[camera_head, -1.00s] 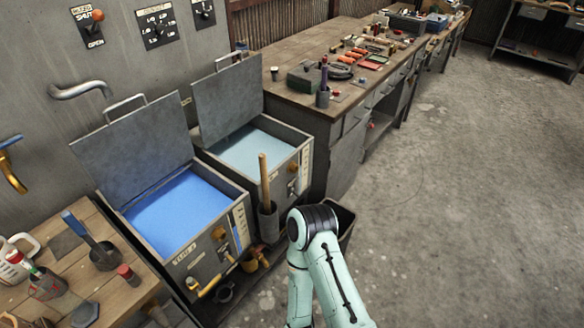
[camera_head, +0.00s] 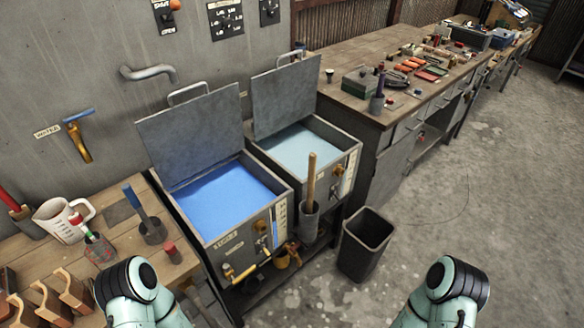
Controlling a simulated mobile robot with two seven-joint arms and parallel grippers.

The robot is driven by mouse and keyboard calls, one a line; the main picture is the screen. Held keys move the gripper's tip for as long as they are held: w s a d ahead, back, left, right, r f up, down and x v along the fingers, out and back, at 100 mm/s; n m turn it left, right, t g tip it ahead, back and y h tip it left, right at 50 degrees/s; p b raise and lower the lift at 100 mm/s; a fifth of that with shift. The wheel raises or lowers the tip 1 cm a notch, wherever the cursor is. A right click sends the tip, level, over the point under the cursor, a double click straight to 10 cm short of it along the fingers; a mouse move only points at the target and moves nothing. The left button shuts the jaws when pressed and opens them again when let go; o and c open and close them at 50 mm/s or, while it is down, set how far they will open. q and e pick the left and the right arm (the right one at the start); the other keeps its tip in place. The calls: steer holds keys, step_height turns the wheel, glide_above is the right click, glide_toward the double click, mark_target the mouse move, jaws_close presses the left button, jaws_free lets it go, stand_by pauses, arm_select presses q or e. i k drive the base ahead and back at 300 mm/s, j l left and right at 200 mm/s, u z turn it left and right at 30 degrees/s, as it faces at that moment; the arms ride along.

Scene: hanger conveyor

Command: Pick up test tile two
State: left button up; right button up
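I cannot make out a tile marked as test tile two. A flat dark square piece (camera_head: 122,207) lies on the wooden bench (camera_head: 190,262) at the left; I cannot tell whether it is a tile. Parts of my two arms show at the bottom edge, one at the left over the bench's front and one at the right over the floor. Both of my grippers are out of view.
Two open-lidded tanks, one with bright blue liquid (camera_head: 228,200) and one with pale liquid (camera_head: 300,150), stand mid-left. A measuring jug (camera_head: 58,220) and wooden pieces (camera_head: 40,308) crowd the left bench. A black bin (camera_head: 366,245) stands on the floor. Floor at right is clear.

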mark_target(53, 309)
steer(key=u, duration=2.2)
steer(key=i+j, duration=0.1)
steer(key=j, duration=0.25)
steer(key=i+j, duration=0.15)
steer(key=j, duration=0.15)
steer(key=i+j+z, duration=0.1)
steer(key=j+z, duration=0.15)
steer(key=j, duration=0.2)
steer(key=i+j+z, duration=0.2)
steer(key=j, duration=0.3)
steer(key=k+l, duration=0.05)
steer(key=k, duration=0.05)
